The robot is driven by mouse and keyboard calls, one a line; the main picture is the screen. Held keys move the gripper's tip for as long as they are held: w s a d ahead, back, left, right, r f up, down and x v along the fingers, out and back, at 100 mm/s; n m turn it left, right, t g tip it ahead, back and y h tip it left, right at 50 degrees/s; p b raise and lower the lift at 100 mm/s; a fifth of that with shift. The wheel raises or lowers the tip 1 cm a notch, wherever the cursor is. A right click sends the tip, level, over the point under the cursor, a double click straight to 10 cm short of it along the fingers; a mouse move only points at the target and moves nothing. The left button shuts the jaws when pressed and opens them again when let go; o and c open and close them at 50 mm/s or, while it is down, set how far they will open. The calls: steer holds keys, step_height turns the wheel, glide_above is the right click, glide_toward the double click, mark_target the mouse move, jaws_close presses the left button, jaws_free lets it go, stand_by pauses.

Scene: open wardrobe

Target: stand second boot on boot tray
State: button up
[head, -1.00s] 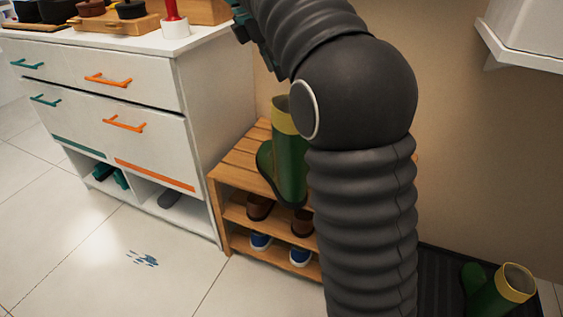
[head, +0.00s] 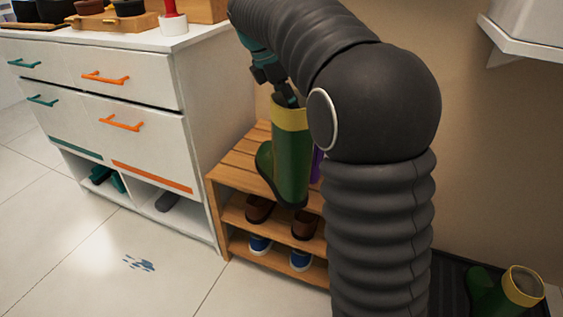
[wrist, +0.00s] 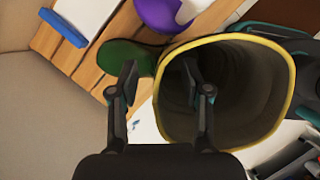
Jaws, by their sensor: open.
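A green boot with a yellow rim (head: 291,160) stands upright on the top of the wooden shoe rack (head: 245,150). My gripper (head: 287,98) is at its mouth in the head view. In the wrist view, my gripper (wrist: 160,80) is open, its fingers either side of the boot's near rim (wrist: 160,100): one outside, one over the opening. I cannot tell whether they touch it. Another green boot (head: 488,292) is on the dark boot tray (head: 450,272) at the lower right. My arm hides part of the rack and tray.
A purple item (wrist: 165,12) is close to the boot on the rack, and a blue-edged item (wrist: 63,28) lies farther along. Brown shoes (head: 259,208) and blue shoes (head: 259,245) fill the lower shelves. A white drawer cabinet (head: 150,95) stands left.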

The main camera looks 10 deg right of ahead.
jaws_close()
steer(key=shift+r, duration=0.1)
stand_by(0.3)
